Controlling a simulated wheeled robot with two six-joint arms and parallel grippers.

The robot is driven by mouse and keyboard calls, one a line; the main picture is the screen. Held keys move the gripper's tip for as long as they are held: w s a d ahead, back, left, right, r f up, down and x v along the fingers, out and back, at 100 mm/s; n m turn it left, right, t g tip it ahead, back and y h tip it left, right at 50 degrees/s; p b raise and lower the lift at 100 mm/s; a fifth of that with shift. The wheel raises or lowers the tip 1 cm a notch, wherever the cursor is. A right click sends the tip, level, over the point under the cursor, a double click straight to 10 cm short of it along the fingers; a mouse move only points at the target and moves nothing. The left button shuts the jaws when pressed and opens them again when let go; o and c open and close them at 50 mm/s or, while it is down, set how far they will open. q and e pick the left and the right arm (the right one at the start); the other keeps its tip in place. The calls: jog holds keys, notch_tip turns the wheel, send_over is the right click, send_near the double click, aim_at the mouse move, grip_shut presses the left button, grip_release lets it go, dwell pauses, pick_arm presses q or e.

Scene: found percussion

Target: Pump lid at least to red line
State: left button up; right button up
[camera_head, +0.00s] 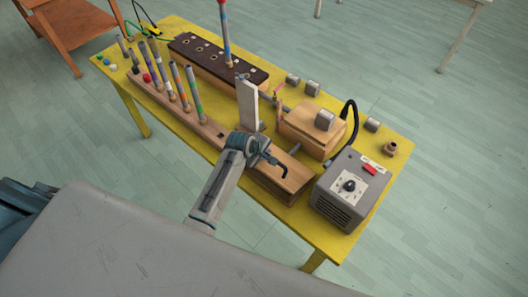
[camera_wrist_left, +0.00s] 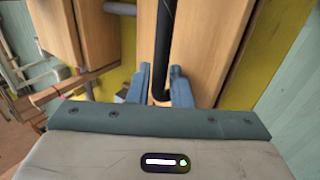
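My left gripper (camera_head: 272,157) is over the long wooden box (camera_head: 284,180) at the front of the yellow table. A black bent handle (camera_head: 284,171) comes out past its fingers and curves down towards the box. In the left wrist view the two blue-grey fingers (camera_wrist_left: 163,85) lie close on both sides of the black handle (camera_wrist_left: 166,38), which fills the gap between them. A pale upright board (camera_head: 247,105) stands just behind the gripper. A small pinkish-red mark (camera_head: 279,94) shows on a thin post to its right; I cannot make out a clear line. My right gripper is not in view.
A wooden box (camera_head: 298,131) with a grey block on it stands behind. A grey box with a dial and red switch (camera_head: 344,190) is at the right. Striped sticks (camera_head: 173,84) stand in a rack at the left. Small grey blocks (camera_head: 312,88) lie at the back.

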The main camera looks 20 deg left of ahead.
aim_at(258, 166)
pick_arm(q)
grip_shut()
jog(key=shift+s+a+f, duration=0.2)
jog(key=shift+s+f, duration=0.45)
jog(key=shift+f, duration=0.05)
jog(key=shift+s+a+f, duration=0.15)
jog(key=shift+s+f, duration=0.25)
jog(key=shift+f, duration=0.2)
jog(key=shift+s+f, duration=0.1)
jog(key=shift+f, duration=0.05)
jog(key=shift+s+a+f, duration=0.1)
jog(key=shift+s+f, duration=0.1)
jog(key=shift+f, duration=0.25)
jog(key=shift+s+a+f, duration=0.1)
jog(key=shift+s+f, duration=0.1)
jog(key=shift+f, duration=0.2)
